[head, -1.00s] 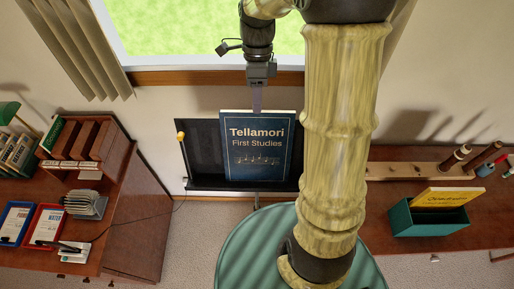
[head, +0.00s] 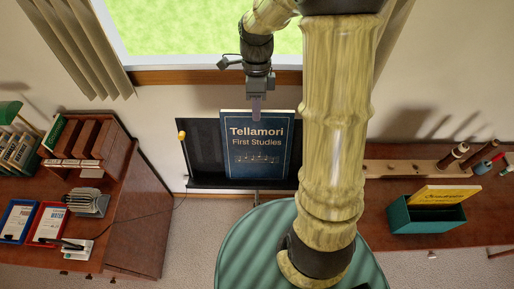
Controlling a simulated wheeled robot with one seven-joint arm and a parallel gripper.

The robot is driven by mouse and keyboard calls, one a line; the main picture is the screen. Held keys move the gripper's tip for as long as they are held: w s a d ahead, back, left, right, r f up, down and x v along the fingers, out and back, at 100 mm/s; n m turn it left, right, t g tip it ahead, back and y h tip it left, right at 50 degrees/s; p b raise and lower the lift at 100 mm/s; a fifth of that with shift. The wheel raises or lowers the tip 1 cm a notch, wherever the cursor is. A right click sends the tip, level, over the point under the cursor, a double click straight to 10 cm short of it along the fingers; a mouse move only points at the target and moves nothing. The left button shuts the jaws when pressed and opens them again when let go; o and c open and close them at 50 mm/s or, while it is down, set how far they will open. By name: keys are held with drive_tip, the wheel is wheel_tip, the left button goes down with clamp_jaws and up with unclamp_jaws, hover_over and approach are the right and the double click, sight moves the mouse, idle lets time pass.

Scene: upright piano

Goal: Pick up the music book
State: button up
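The music book (head: 259,163), dark blue with a light border and the title "Tellamori First Studies", stands upright on a black music stand (head: 204,150) below the window. My gripper (head: 256,107) points down at the top edge of the book, and its fingertips overlap the book's upper margin in the picture. I see the fingers edge-on, so I cannot tell whether they are open or shut, or whether they touch the book. My arm passes just right of the book and hides the right end of the stand.
A brown desk (head: 140,225) with a wooden organiser (head: 93,147) and blue and red trays stands at the left. At the right a brown surface (head: 400,180) carries a teal box (head: 428,220) with a yellow book (head: 445,194). The window is behind the stand.

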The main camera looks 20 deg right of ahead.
clamp_jaws()
wheel_tip(320, 180, up, 10)
drive_tip(key=b, duration=0.2)
idle(0.7)
